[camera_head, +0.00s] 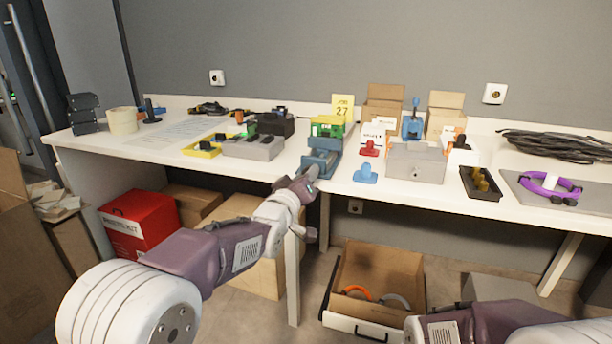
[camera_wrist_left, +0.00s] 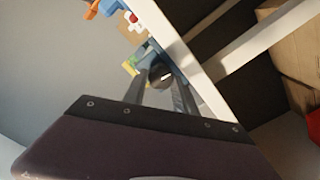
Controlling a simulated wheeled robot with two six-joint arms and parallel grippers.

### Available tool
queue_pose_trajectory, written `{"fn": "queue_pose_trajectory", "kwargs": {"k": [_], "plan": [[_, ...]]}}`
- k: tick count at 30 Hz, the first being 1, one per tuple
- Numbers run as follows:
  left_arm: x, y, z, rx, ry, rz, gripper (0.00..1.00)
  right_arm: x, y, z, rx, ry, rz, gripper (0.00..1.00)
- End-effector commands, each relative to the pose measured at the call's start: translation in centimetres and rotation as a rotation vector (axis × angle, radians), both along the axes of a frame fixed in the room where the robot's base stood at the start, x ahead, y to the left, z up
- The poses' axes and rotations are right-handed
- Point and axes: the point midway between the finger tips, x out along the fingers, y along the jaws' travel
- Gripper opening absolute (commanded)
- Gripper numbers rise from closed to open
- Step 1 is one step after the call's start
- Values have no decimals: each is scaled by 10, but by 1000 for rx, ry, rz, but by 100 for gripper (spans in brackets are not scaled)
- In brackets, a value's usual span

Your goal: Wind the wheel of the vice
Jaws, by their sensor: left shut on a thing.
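The vice (camera_head: 322,158) is a blue-grey block at the front edge of the white table, in the middle of the head view. My left gripper (camera_head: 309,181) reaches up to its front end at the table edge. In the left wrist view the two fingers stand on either side of the dark round wheel (camera_wrist_left: 160,76), and my left gripper (camera_wrist_left: 160,92) is shut on it. In the head view the gripper mostly hides the wheel. Blue-grey parts of the vice (camera_wrist_left: 183,95) show behind the fingers. My right gripper is out of view; only part of that arm shows at lower right.
A green and yellow item (camera_head: 327,125) stands behind the vice. A blue stamp-like piece (camera_head: 365,174) and a grey box (camera_head: 416,163) are to its right, a grey block (camera_head: 253,147) to its left.

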Motion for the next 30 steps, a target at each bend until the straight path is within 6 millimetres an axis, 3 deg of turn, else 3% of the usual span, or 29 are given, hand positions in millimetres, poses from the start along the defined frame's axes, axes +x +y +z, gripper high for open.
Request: {"fn": "queue_pose_trajectory", "kwargs": {"k": [30], "plan": [[0, 1, -3, -914, 300, 2, 0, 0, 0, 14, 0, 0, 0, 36]]}}
